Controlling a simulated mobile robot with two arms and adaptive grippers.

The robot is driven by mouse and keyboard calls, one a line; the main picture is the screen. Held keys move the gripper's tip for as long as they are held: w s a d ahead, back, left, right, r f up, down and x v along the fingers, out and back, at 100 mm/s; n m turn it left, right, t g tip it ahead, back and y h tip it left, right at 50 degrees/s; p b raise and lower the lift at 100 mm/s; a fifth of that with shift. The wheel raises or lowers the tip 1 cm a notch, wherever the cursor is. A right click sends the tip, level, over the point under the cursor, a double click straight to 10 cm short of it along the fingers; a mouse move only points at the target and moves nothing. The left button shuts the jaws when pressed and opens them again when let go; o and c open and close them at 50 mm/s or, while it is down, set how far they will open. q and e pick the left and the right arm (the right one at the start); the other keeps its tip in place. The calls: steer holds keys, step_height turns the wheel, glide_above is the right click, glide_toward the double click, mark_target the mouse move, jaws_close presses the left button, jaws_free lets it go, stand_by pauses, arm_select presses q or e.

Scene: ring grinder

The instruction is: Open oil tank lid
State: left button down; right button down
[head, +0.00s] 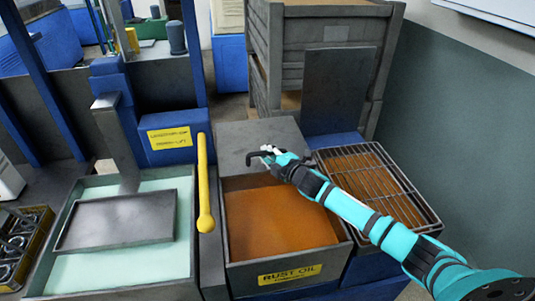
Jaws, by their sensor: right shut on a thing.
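The oil tank (232,245) is a grey box with a yellow "RUST OIL" label on its front. Orange-brown oil (275,222) shows through its wide open front part. The grey lid (240,137) is at the tank's back, seemingly raised; its exact tilt is hard to tell. My right gripper (262,156) reaches in from the lower right and is shut at the lid's near side, on the lid or its handle. The fingers partly hide the grasp point. My left gripper is not in view.
A wire rack (410,203) over a brown tray stands right of the tank. To the left are a yellow lever (205,190) and a pale green bath (75,268) with a grey plate (115,220). Stacked grey crates (282,45) stand behind.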

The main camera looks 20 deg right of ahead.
steer(key=c, duration=1.6)
jaws_free()
steer(key=shift+r, duration=0.1)
steer(key=shift+o, duration=0.2)
steer(key=shift+s, duration=0.2)
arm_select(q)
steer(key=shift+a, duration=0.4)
arm_select(e)
steer(key=v, duration=1.2)
steer(key=shift+w, duration=0.15)
